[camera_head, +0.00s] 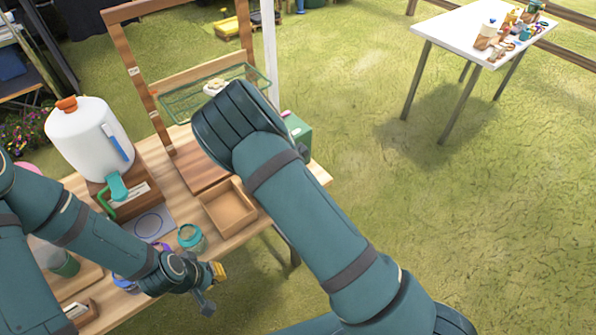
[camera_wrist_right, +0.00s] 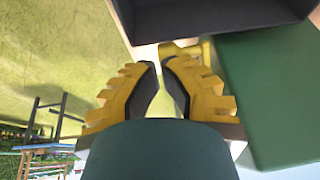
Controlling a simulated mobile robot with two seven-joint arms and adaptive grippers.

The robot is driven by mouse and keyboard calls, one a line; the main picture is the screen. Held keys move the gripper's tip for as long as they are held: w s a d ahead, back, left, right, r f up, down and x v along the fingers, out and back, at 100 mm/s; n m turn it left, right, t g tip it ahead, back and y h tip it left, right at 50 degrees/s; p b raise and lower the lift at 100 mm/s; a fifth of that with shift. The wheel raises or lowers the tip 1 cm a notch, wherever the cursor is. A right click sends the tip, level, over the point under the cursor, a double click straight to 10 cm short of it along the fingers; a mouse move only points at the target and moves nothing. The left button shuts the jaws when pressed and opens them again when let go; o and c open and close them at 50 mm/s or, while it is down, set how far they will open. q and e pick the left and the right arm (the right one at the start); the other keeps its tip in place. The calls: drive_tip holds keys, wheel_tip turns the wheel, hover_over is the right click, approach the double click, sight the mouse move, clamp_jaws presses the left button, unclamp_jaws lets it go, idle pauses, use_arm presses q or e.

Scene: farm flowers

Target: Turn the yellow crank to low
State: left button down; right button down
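A yellow part (camera_wrist_right: 182,49), which looks like the yellow crank, shows just past the fingertips in the right wrist view, against a green box (camera_wrist_right: 275,95). My right gripper (camera_wrist_right: 160,64) points at it, with a narrow empty gap between its fingertips. I cannot tell whether it touches the crank. In the head view the green box (camera_head: 299,130) stands at the table's right end, and my right forearm hides the right gripper and the crank. My left gripper (camera_head: 212,286) is over the table's front edge, its fingers apart and empty.
A wooden tray (camera_head: 228,208), a teal jar (camera_head: 192,238) and a white dispenser (camera_head: 90,138) stand on the wooden table. A green wire basket (camera_head: 210,92) hangs behind. A dark, box-like part (camera_wrist_right: 215,15) is above the right fingertips.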

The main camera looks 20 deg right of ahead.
drive_tip(key=shift+w+d+f+t+h+b, duration=0.1)
drive_tip(key=shift+d+f+t+h+b, duration=0.2)
drive_tip(key=shift+f+h+b, duration=0.5)
drive_tip(key=shift+d+r, duration=0.1)
drive_tip(key=shift+w+r, duration=0.1)
drive_tip(key=shift+r, duration=0.05)
